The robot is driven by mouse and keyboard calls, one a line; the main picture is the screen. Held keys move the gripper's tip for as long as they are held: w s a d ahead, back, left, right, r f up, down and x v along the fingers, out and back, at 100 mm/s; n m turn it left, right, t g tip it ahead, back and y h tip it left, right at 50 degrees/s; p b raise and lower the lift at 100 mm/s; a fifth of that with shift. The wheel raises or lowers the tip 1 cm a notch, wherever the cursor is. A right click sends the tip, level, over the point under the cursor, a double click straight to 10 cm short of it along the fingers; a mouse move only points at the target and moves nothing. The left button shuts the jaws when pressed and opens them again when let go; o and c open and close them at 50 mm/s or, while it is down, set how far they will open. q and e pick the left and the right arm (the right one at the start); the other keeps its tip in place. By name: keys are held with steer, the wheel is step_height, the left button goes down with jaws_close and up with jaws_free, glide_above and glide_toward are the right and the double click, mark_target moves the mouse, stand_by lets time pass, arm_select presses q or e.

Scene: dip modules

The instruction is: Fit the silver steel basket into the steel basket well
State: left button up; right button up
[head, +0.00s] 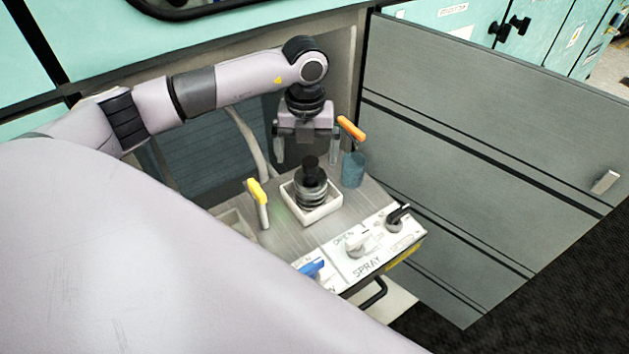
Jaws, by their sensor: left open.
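The silver steel basket (311,192) is a round, ringed metal piece with a black upright handle. It stands inside a white square-rimmed well (329,210) on the steel worktop. It looks upright; I cannot tell how deep it sits, as its lower part is hidden by the rim. My left gripper (306,153) points down with its two fingers wide apart, above and just behind the basket's black handle. My right gripper is not in view.
A blue container (353,169) with an orange handle stands right of the left gripper, close to its finger. A yellow-handled piece (259,200) stands left of the well. Control knobs (358,242) line the worktop's front. A grey panel (480,150) bounds the right side.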

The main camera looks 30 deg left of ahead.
mark_target(311, 173)
arm_select(q)
steer(key=f, duration=0.6)
steer(key=shift+w+d+f+p, duration=0.2)
steer(key=shift+d+f+p, duration=0.1)
steer(key=c, duration=1.3)
